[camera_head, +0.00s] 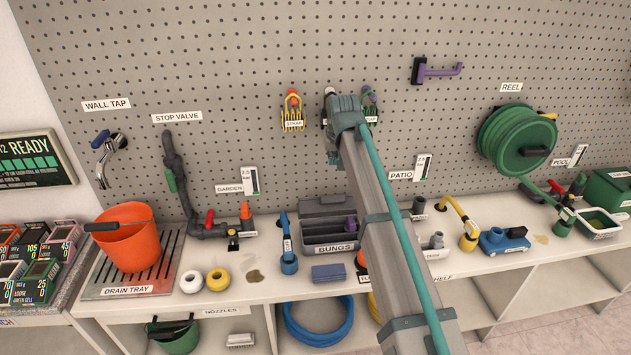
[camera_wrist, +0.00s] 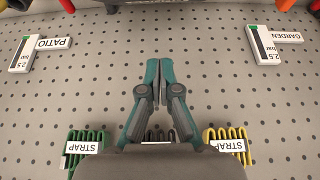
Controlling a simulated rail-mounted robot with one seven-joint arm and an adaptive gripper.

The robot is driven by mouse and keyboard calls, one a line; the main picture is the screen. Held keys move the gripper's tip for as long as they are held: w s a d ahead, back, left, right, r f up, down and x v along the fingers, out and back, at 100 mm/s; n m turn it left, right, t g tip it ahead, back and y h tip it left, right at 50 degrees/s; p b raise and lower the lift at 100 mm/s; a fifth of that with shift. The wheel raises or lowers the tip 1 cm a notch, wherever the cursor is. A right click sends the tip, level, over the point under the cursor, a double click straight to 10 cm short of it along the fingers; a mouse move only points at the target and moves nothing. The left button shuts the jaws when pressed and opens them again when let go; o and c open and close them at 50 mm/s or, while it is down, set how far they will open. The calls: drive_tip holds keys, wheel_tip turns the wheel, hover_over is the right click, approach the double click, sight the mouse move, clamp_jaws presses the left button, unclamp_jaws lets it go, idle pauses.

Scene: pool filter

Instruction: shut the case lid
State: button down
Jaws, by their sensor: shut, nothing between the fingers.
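The dark grey case (camera_head: 340,238) labelled BUNGS stands on the shelf top near the middle. Its lid (camera_head: 325,206) is raised at the back, and a purple piece shows at its right end. My arm crosses in front of its right side and hides part of it. My gripper (camera_wrist: 163,62) is shut and empty in the wrist view, in front of the pegboard between the yellow strap (camera_wrist: 228,140) and the green strap (camera_wrist: 88,145). In the head view my arm mostly hides the gripper, which is well above the case.
A blue fitting (camera_head: 287,258) stands just left of the case. A flat blue-grey block (camera_head: 328,272) lies in front of it. An orange bucket (camera_head: 130,240) is at the left. A yellow fitting (camera_head: 466,228) and a blue pump (camera_head: 502,241) are at the right.

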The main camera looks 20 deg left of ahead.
drive_tip(key=p, duration=0.3)
hover_over(331, 206)
drive_tip(key=w+a, duration=0.1)
drive_tip(key=w, duration=0.3)
drive_tip(key=f, duration=0.8)
drive_tip(key=shift+w+a+f, duration=0.15)
drive_tip(key=shift+a, duration=0.05)
drive_tip(key=s+f+p, duration=0.1)
drive_tip(key=s+d+f, duration=0.1)
drive_tip(key=shift+s+d+f+p, duration=0.2)
drive_tip(key=shift+f+p, duration=0.15)
drive_tip(key=shift+f, duration=0.3)
drive_tip(key=shift+s, duration=0.1)
